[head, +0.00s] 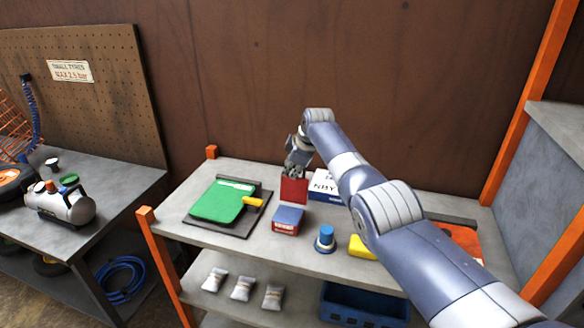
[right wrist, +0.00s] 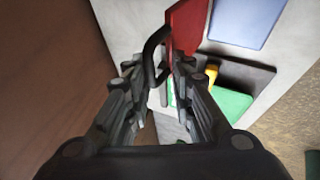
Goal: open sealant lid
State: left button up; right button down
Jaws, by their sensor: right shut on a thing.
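My right gripper (head: 295,170) is just above the panel. My left gripper is not in view.
A green case (head: 218,203) with a yellow tab lies on a dark mat to the left. A white box (head: 323,184), a blue-capped item (head: 325,238) and a yellow block (head: 361,247) stand to the right. The wooden wall is close behind.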

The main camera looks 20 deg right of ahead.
jog(key=shift+d+f, duration=0.2)
jog(key=shift+f, duration=0.15)
jog(key=c, duration=1.8)
grip_release()
jog(key=shift+o, duration=0.2)
jog(key=shift+w+d+f, duration=0.15)
jog(key=shift+w+f, duration=0.1)
jog(key=shift+w, duration=0.05)
jog(key=shift+s+a+r, duration=0.1)
jog(key=shift+a+r, duration=0.1)
jog(key=shift+r, duration=0.05)
jog(key=shift+v, duration=1.05)
jog(key=a+v, duration=0.1)
jog(key=v, duration=0.8)
jog(key=shift+s+d+r, duration=0.2)
jog(key=shift+d+r, duration=0.15)
jog(key=shift+d, duration=0.2)
